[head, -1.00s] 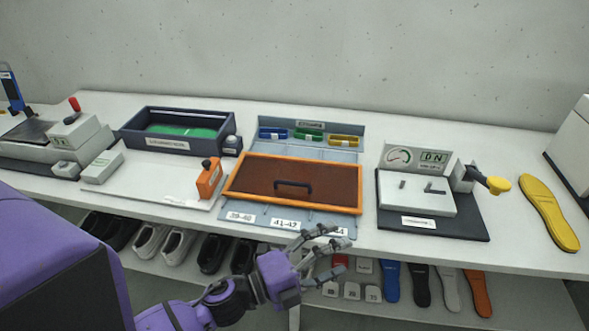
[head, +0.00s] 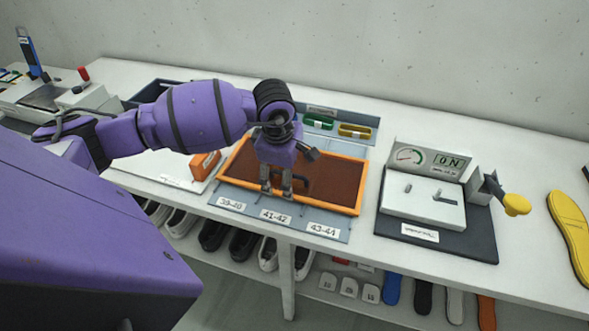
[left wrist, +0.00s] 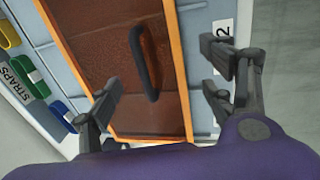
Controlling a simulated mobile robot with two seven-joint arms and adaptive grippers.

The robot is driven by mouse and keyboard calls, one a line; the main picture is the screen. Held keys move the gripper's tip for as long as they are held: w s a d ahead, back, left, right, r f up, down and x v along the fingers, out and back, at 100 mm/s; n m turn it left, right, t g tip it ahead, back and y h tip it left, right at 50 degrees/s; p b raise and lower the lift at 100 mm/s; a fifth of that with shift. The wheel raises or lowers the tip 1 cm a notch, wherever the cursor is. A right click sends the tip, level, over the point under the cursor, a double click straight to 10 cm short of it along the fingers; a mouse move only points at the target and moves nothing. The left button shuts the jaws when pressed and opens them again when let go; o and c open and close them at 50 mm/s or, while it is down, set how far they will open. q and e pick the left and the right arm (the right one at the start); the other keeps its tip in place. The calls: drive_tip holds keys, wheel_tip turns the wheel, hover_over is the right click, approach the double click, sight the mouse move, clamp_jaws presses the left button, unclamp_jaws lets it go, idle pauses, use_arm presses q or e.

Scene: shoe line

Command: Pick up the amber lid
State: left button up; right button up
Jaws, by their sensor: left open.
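The amber lid (head: 325,186) is a brown translucent panel with an orange frame and a dark bar handle. It lies on the grey-blue strap station. My left gripper (head: 276,190) is above the lid, pointing down, near its front left part. In the left wrist view the lid (left wrist: 100,50) fills the upper middle, and its handle (left wrist: 144,62) lies ahead of the open, empty fingers (left wrist: 172,98). In the head view the gripper partly hides the handle. My right gripper is not in view.
Size labels (head: 276,216) line the front. A press with a gauge (head: 424,200) stands right, and an orange block (head: 204,165) stands left. A shelf below holds shoes and insoles.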

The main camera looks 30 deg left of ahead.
use_arm(q)
drive_tip(key=f, duration=0.2)
drive_tip(key=w+f, duration=0.1)
drive_tip(key=f, duration=0.1)
drive_tip(key=shift+f, duration=0.15)
drive_tip(key=shift+c, duration=0.4)
clamp_jaws()
